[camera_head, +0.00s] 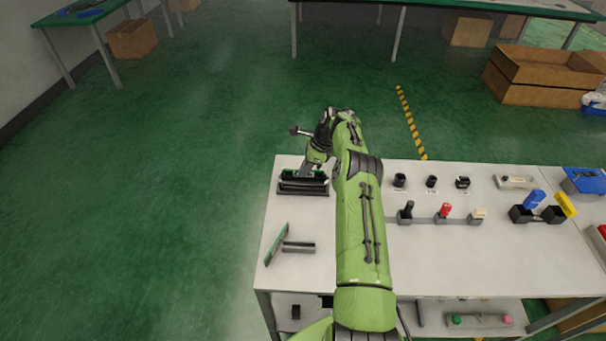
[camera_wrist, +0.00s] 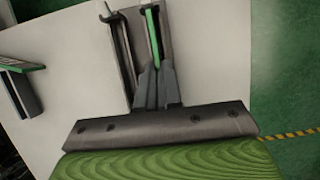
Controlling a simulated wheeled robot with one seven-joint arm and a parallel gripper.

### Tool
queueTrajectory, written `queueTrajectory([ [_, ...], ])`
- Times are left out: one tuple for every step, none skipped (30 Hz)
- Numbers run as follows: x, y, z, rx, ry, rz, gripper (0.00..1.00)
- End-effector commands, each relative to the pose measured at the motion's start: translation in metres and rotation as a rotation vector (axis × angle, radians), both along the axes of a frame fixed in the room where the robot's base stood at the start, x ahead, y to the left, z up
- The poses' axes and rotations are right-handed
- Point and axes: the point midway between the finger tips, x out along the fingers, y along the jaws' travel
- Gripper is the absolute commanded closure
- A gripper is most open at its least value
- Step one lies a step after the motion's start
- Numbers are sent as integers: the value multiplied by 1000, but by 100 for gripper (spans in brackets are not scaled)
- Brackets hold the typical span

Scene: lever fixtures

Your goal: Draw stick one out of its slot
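A thin green stick (camera_wrist: 153,32) stands on edge in a dark slot fixture (camera_wrist: 127,50), with its narrow edge toward the wrist camera. In the head view the fixture (camera_head: 303,188) sits at the table's far left corner, partly behind my arm. My gripper (camera_wrist: 157,72) is over the near end of the stick. Its two grey fingers are close together, with the stick's end between them, and look shut on it. In the head view the fingertips are hidden. A small latch (camera_wrist: 109,12) shows at the fixture's far end.
A second green board (camera_head: 277,244) stands tilted by a grey slot bar (camera_head: 299,247) nearer the table's front left; it also shows in the wrist view (camera_wrist: 22,67). Small dark parts (camera_head: 432,181) and a rail of levers (camera_head: 445,211) lie right of my arm.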

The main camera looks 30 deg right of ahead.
Motion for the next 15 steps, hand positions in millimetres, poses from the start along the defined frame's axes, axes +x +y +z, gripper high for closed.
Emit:
queueTrajectory([
  [0, 0, 2, -1, -1, 0, 100],
  [0, 0, 2, -1, -1, 0, 100],
  [0, 0, 3, -1, -1, 0, 100],
  [0, 0, 4, -1, -1, 0, 100],
  [0, 0, 4, -1, -1, 0, 100],
  [0, 0, 4, -1, -1, 0, 100],
  [0, 0, 5, -1, -1, 0, 100],
  [0, 0, 5, -1, -1, 0, 100],
  [0, 0, 6, -1, -1, 0, 100],
  [0, 0, 6, -1, -1, 0, 100],
  [0, 0, 6, -1, -1, 0, 100],
  [0, 0, 7, -1, -1, 0, 100],
  [0, 0, 7, -1, -1, 0, 100],
  [0, 0, 8, 0, -1, 0, 100],
  [0, 0, 8, 0, -1, 0, 100],
])
